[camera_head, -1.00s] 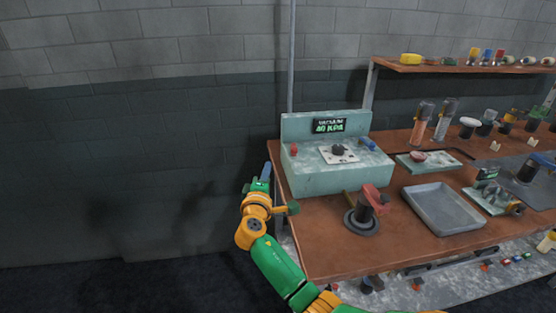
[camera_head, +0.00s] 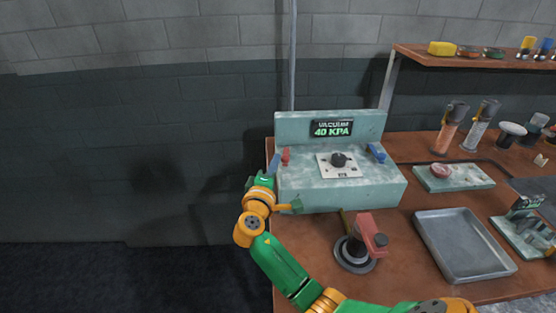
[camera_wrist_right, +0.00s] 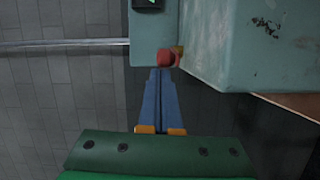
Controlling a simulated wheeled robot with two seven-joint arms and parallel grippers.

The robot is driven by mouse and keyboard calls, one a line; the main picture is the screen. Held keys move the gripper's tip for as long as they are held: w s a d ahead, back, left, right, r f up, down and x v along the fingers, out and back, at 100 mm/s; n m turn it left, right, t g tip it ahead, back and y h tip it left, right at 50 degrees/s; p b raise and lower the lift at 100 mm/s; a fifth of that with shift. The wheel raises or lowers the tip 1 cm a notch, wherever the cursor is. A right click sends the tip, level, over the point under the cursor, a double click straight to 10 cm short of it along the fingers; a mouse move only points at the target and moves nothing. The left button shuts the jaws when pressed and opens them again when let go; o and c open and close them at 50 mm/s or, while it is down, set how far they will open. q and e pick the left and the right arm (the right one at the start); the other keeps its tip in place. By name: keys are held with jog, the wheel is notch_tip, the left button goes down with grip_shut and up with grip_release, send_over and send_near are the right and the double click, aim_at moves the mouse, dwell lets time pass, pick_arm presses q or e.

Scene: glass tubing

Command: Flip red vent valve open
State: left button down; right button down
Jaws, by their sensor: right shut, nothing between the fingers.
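The red vent valve (camera_head: 285,157) is a small red handle on the left end of the pale green vacuum box (camera_head: 340,192). In the right wrist view the valve (camera_wrist_right: 166,58) shows just beyond my fingertips, with a small yellowish part beside it. My right gripper (camera_head: 275,160) has its blue fingers shut and empty, just left of the valve. In the wrist view its fingertips (camera_wrist_right: 158,72) point at the valve's left side; I cannot tell whether they touch it. The box's display (camera_head: 332,129) reads VACUUM 40 KPA. My left gripper is not in view.
A black knob (camera_head: 339,159) and a blue valve (camera_head: 376,152) sit on the same box. A red-topped tool on a round base (camera_head: 357,262) and a grey tray (camera_head: 462,268) stand in front. The space left of the table is clear.

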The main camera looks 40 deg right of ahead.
jog(key=shift+a+n+t+y+p, duration=0.1)
jog(key=shift+n+t+y+p, duration=0.4)
jog(key=shift+t+p, duration=0.1)
jog(key=shift+s, duration=0.1)
